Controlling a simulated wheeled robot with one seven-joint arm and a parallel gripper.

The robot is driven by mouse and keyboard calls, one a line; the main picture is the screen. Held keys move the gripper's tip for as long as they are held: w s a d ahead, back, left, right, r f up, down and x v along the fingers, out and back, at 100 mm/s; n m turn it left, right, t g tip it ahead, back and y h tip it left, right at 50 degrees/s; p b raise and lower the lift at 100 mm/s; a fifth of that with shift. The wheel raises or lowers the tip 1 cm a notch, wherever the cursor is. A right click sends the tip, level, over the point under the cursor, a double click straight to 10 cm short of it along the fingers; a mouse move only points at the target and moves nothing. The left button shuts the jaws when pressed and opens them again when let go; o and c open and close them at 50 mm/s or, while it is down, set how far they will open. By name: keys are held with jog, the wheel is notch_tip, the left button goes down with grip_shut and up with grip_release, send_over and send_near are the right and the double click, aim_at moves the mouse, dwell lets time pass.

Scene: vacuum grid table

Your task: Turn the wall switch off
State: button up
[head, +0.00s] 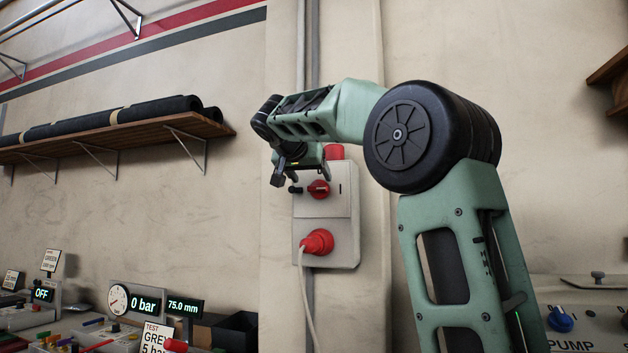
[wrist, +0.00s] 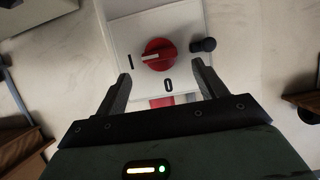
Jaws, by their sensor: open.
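The wall switch is a red rotary knob (head: 318,189) on a pale grey box (head: 325,207) fixed to the wall. In the wrist view the red knob (wrist: 159,54) has a white line pointing left, toward the "I" mark. A "0" mark (wrist: 168,85) shows below the knob there. My gripper (head: 291,180) is raised in front of the box, close to the knob. In the wrist view my gripper (wrist: 162,70) is open and empty, its fingers apart on either side of the knob's lower area. I cannot see any contact.
A small black knob (wrist: 204,45) sits beside the switch, near one finger. A red plug (head: 317,242) with a pale cable is on the box's lower half. A shelf with black rolls (head: 120,122) is on the left wall. Benches with instruments (head: 130,304) are below.

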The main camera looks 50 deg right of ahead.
aim_at(316, 186)
jog(key=shift+p+x, duration=0.35)
jog(key=shift+x, duration=1.75)
jog(key=shift+c, duration=0.3)
jog(key=c, duration=0.9)
